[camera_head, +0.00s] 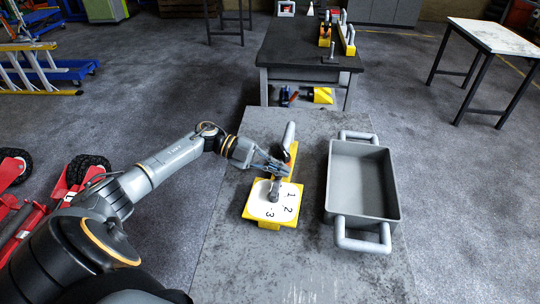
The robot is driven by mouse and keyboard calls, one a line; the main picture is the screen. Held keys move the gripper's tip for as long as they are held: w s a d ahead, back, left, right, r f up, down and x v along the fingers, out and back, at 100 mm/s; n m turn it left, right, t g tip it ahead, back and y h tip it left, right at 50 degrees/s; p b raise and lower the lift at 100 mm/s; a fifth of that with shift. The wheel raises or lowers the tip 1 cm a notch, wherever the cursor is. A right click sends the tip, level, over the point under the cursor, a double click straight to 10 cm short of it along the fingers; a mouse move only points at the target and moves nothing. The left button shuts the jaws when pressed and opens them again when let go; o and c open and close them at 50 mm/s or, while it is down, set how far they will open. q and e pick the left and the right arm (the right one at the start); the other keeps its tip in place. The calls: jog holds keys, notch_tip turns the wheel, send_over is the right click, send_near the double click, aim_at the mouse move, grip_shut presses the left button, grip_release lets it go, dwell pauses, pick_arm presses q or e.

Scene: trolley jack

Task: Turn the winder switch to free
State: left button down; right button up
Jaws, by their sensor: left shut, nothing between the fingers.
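The winder switch is a yellow box (249,212) with a white dial face (262,209) marked with numbers, including 1, 2 and 3. It sits on the grey table in front of me. A grey lever (274,190) with a round hub lies on the dial and points toward the back. My left gripper (284,172) is shut at the far edge of the box, close to the lever's far end. I cannot tell whether it touches the lever. A grey cylindrical handle (289,134) stands behind the gripper. My right gripper is not in view.
A grey open tray (362,180) with two handles stands empty to the right of the switch on the grey table (300,270). The table's front part is bare. A dark workbench (300,45) with tools stands behind. A red trolley jack (65,195) is on the floor at left.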

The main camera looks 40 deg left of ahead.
pick_arm(q)
jog(key=s+a+f+n+t+y+b, duration=0.1)
jog(key=s+a+f+n+t+b, duration=0.2)
jog(key=a+n+t, duration=0.5)
jog(key=n+t+y+b, duration=0.2)
jog(key=n+y, duration=0.1)
jog(key=n, duration=0.7)
send_near(279, 148)
jog(key=x, duration=0.3)
jog(key=p+x, duration=0.1)
jog(key=x, duration=0.3)
jog(key=shift+w+a+f, duration=0.15)
jog(key=shift+f, duration=0.05)
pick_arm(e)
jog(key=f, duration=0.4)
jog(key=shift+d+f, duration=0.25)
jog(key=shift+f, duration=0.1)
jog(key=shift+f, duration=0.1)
